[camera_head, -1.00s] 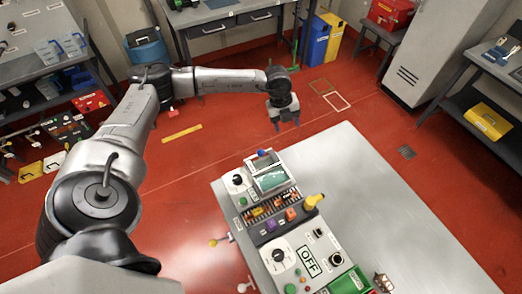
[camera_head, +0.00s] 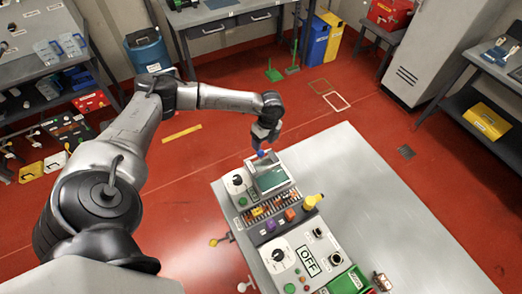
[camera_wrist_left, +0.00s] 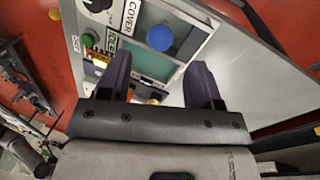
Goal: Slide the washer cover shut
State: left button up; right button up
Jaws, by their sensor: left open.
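The washer unit (camera_head: 291,184) is at the far end of the panel on the table, with a dark green opening (camera_head: 271,180). The washer cover carries a round blue knob (camera_head: 261,153) at the unit's far edge. In the left wrist view the blue knob (camera_wrist_left: 160,38) sits on a pale surface beside a label reading COVER (camera_wrist_left: 129,17). My left gripper (camera_head: 262,141) is just above the knob, pointing down, open and empty. In the wrist view its two dark fingers (camera_wrist_left: 160,62) are apart, with the knob showing between and beyond their tips. My right gripper is not in view.
The grey table (camera_head: 390,215) is bare to the right. Red floor (camera_head: 190,205) lies left of the table.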

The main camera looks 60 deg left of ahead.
pick_arm(q)
send_over(262, 158)
jog(key=shift+s+f, duration=0.2)
jog(key=shift+f, duration=2.6)
grip_shut()
